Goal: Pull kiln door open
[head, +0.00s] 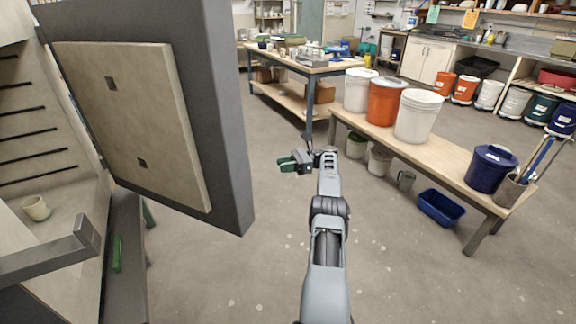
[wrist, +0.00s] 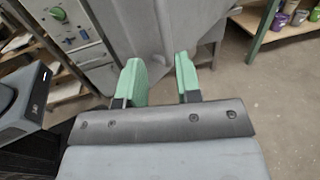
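The kiln door (head: 229,120) stands swung open at the left of the head view, a thick dark grey slab with a beige inner panel (head: 130,120). The kiln's inside (head: 40,165) shows to its left. My gripper (head: 284,163) is to the right of the door, apart from it in the picture. In the wrist view its two green fingers (wrist: 160,72) are spread with nothing between them. A grey metal surface (wrist: 120,25) lies beyond the fingers; I cannot tell whether it is the door's outer face. No door handle is clearly visible.
A cup (head: 36,208) stands inside the kiln. A bench (head: 450,160) with several buckets is on the right, with a blue tub (head: 441,207) beneath. A worktable (head: 290,64) stands behind. The middle floor (head: 400,270) is clear. A panel with a green knob (wrist: 60,14) shows in the wrist view.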

